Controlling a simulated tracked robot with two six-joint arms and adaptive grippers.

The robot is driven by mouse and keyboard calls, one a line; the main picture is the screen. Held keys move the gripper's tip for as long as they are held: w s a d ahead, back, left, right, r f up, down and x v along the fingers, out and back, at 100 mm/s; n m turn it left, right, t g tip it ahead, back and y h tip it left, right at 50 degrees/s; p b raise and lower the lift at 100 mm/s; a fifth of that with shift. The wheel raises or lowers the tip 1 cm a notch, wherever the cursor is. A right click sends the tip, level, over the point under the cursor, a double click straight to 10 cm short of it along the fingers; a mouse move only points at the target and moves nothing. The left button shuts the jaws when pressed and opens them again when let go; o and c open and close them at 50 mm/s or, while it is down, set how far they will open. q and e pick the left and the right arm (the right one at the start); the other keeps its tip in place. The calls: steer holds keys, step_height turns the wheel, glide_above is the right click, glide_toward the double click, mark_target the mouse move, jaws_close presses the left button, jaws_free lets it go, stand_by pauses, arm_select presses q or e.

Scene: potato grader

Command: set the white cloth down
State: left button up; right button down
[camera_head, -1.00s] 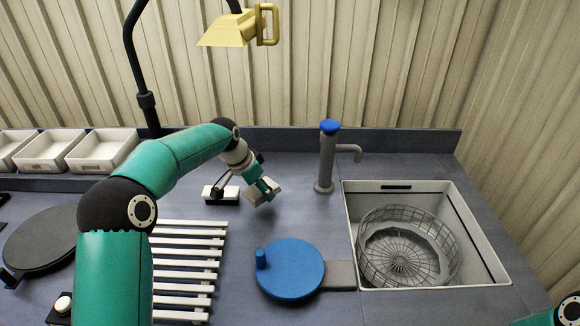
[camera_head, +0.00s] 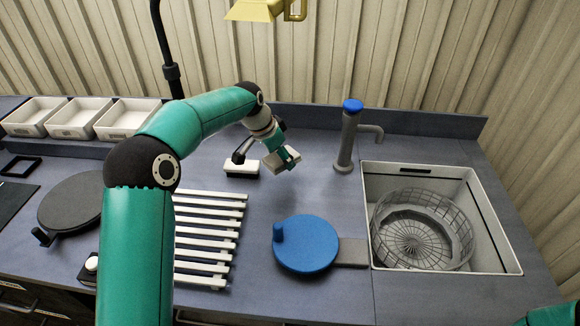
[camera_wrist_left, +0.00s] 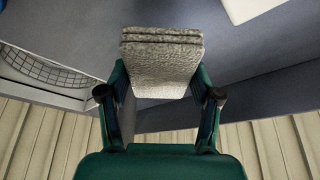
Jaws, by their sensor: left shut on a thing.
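My left gripper (camera_head: 280,158) is shut on the white cloth (camera_head: 287,161), a small folded pad, above the back middle of the grey-blue counter. In the left wrist view the cloth (camera_wrist_left: 162,62) looks thick, textured and light grey, in folded layers between the two fingers of the gripper (camera_wrist_left: 160,95). I cannot tell whether its lower edge touches the counter. My right gripper is not in view; only a bit of teal arm shows at the bottom right of the head view.
A white-and-black block (camera_head: 242,170) lies just left of the cloth. A tap (camera_head: 346,142) stands to the right, beside a sink (camera_head: 495,225) with a wire basket (camera_head: 420,235). A blue disc (camera_head: 306,246) and white slatted rack (camera_head: 207,240) lie nearer. White trays (camera_head: 125,120) stand back left.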

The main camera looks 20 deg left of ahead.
arm_select(q)
steer(key=shift+s, duration=0.15)
steer(key=shift+s, duration=0.15)
steer(key=a+r+n+y, duration=0.1)
steer(key=a+r+n, duration=0.2)
steer(key=a+r, duration=0.15)
step_height(320, 180, up, 8)
steer(key=n+y+p, duration=0.2)
steer(key=n, duration=0.4)
glide_above(204, 167)
steer(key=d, duration=0.1)
steer(key=f+b, duration=0.1)
steer(key=f, duration=0.4)
steer(key=f+b, duration=0.1)
steer(key=f, duration=0.4)
steer(key=s+f+b, duration=0.1)
steer(key=f, duration=0.4)
steer(key=shift+s+a+f, duration=0.1)
steer(key=shift+a+f, duration=0.05)
steer(key=shift+a, duration=0.2)
step_height(204, 167, down, 5)
